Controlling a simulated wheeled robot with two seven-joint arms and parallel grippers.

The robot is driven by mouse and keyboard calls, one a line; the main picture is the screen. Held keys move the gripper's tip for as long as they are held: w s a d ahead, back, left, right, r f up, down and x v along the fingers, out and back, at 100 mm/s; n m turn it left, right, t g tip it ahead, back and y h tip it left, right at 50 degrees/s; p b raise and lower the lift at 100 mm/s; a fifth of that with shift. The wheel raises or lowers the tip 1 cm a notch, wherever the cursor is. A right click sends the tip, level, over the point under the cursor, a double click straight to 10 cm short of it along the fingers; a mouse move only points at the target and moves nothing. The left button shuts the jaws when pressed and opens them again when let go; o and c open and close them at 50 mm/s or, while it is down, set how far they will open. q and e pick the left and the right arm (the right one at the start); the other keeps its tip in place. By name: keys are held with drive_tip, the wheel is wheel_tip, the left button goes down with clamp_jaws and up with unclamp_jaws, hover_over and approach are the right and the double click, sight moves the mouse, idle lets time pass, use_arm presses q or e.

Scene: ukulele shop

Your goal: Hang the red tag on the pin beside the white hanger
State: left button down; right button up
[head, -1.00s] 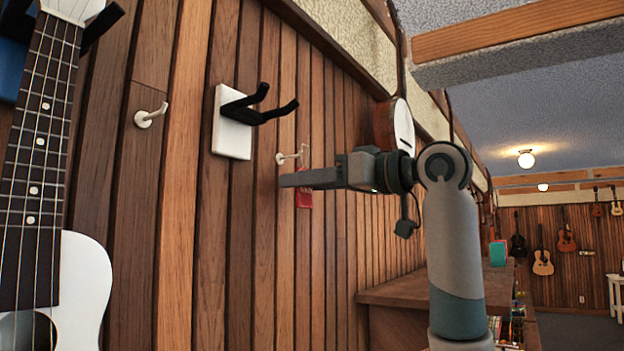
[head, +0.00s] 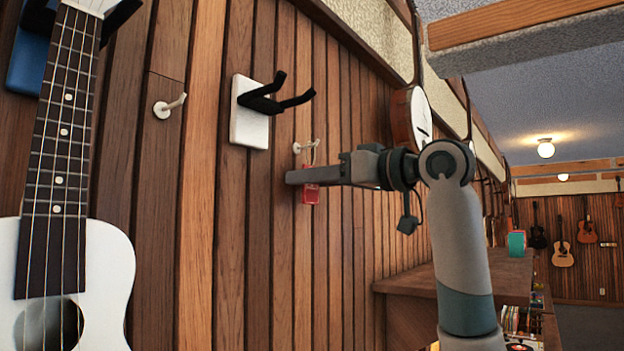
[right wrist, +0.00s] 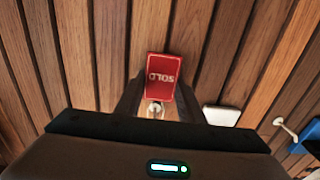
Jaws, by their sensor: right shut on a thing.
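The red tag (head: 311,194), lettered SOLD, is held in my right gripper (head: 300,176), whose fingers are shut on it. In the right wrist view the tag (right wrist: 161,78) lies between the two fingers. Its thin pale string rises above the gripper close to the white pin (head: 298,148) right of the hanger. I cannot tell whether the loop is around that pin or only beside it. The white hanger (head: 249,112), with two black prongs, is empty on the wood wall. A second white pin (head: 163,109) on its left is bare. My left gripper is not in view.
A white ukulele (head: 75,265) hangs at the left. A round-bodied instrument (head: 408,118) hangs on the wall behind my right arm. A brown wooden counter (head: 455,285) stands beyond the arm. The wall below the hanger is clear.

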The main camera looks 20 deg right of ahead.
idle(0.3)
drive_tip(key=o, duration=1.1)
drive_tip(key=shift+s, duration=0.1)
drive_tip(key=b+v, duration=0.8)
drive_tip(key=v, duration=0.9)
drive_tip(key=shift+b, duration=0.4)
drive_tip(key=shift+d, duration=0.15)
